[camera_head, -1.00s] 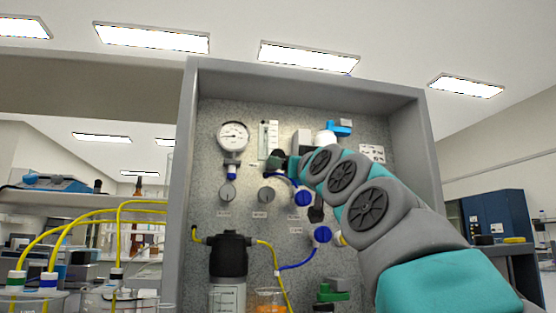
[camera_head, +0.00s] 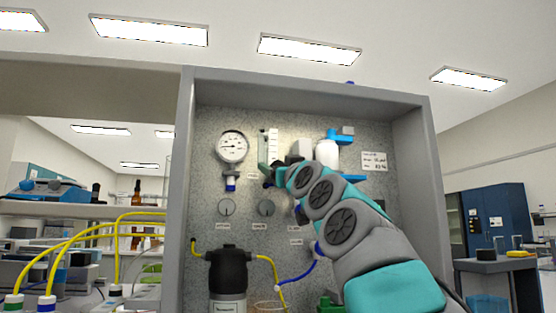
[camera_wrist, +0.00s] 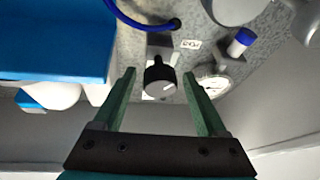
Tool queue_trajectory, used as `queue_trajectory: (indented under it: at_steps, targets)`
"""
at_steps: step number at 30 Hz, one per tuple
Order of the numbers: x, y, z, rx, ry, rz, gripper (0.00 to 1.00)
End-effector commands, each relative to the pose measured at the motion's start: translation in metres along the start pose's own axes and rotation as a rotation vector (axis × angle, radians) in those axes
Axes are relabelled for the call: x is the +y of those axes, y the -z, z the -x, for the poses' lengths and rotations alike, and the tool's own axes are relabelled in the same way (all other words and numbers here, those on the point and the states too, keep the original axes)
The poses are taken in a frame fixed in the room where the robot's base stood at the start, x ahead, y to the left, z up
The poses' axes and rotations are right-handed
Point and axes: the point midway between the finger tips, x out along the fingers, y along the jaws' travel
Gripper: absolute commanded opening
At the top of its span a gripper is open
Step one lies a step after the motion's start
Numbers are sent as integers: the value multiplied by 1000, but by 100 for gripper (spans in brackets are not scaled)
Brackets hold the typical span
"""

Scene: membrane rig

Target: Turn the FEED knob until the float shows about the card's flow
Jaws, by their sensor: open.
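A black knob (camera_wrist: 160,80) with a white pointer mark sits between the fingers in the wrist view, with a gap on both sides. The small label (camera_wrist: 191,44) near it is too small to read, so I cannot confirm it is FEED. My gripper (camera_wrist: 159,73) is open, its green fingers either side of the knob. In the head view my wrist hides the knob area. The flow tube (camera_head: 272,146) stands above my gripper on the panel; its float cannot be made out. The card (camera_head: 374,161) is at the panel's right, its writing too small to read.
A round gauge (camera_head: 232,146) is left of the tube. Two grey knobs (camera_head: 226,207) (camera_head: 266,207) sit lower on the panel. A black filter housing (camera_head: 228,268) and yellow tubing are below. The grey cabinet walls (camera_head: 425,190) enclose the panel.

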Motion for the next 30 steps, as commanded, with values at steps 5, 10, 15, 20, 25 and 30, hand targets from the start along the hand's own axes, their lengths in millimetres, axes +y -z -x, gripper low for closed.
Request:
queue_trajectory:
  at_steps: [5,10,15,20,25,30]
  targets:
    - [0,-1,0,0,0,-1,74]
    - [0,-1,0,0,0,-1,61]
    - [0,-1,0,0,0,-1,42]
    - [0,-1,0,0,0,-1,24]
    - [0,-1,0,-1,0,-1,5]
    - [0,-1,0,-1,0,-1,0]
